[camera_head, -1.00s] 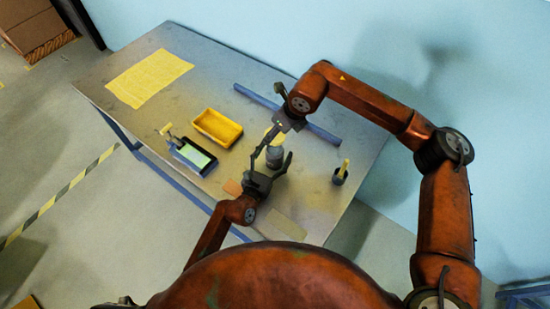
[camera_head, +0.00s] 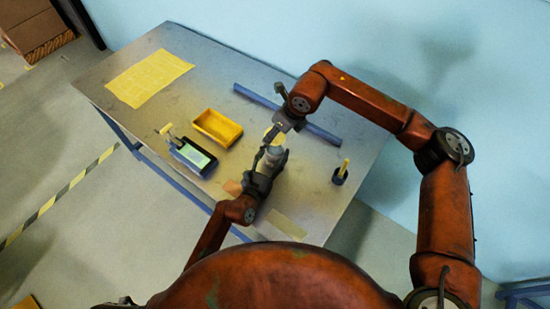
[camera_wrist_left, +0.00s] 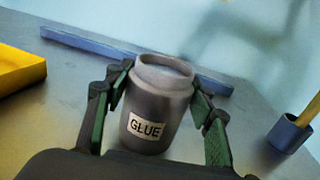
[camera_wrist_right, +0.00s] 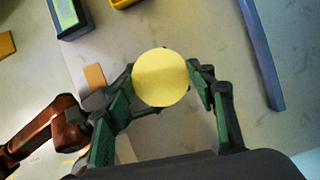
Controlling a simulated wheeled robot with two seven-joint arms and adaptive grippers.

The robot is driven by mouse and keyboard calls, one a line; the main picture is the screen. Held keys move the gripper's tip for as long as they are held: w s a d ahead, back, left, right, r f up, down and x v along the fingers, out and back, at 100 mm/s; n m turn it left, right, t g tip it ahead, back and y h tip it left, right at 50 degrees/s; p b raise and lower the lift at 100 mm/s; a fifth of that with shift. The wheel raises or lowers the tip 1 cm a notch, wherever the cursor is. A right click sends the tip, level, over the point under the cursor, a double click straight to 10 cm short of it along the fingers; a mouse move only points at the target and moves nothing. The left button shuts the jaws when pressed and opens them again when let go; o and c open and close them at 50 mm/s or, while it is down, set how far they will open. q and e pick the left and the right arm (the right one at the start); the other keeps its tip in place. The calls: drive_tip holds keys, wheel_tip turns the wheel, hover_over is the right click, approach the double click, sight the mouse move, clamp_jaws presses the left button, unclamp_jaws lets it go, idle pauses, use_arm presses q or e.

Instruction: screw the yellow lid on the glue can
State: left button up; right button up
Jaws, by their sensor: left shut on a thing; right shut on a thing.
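The grey glue can (camera_head: 273,155) stands upright near the middle of the table. In the left wrist view the can (camera_wrist_left: 158,95) shows a white GLUE label and an uncapped mouth. My left gripper (camera_head: 266,163) is shut on the can, with fingers on both sides (camera_wrist_left: 160,110). The round yellow lid (camera_wrist_right: 160,77) is between the fingers of my right gripper (camera_wrist_right: 160,85), which is shut on it. In the head view the lid (camera_head: 271,133) is close to the can's top, partly covered by the right gripper (camera_head: 278,132). The exact gap between lid and can is hard to tell.
A yellow tray (camera_head: 217,128) and a dark device with a green screen (camera_head: 193,154) lie to the left. A blue bar (camera_head: 258,98) lies behind the grippers. A small dark cup with a yellow-handled tool (camera_head: 340,175) stands to the right. A yellow sheet (camera_head: 149,77) lies at the far left.

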hover_over(273, 149)
drive_tip(key=s+d, duration=0.1)
drive_tip(key=shift+s+f, duration=0.1)
drive_tip(key=shift+f, duration=2.4)
drive_tip(key=shift+f, duration=0.9)
drive_tip(key=shift+f, duration=0.55)
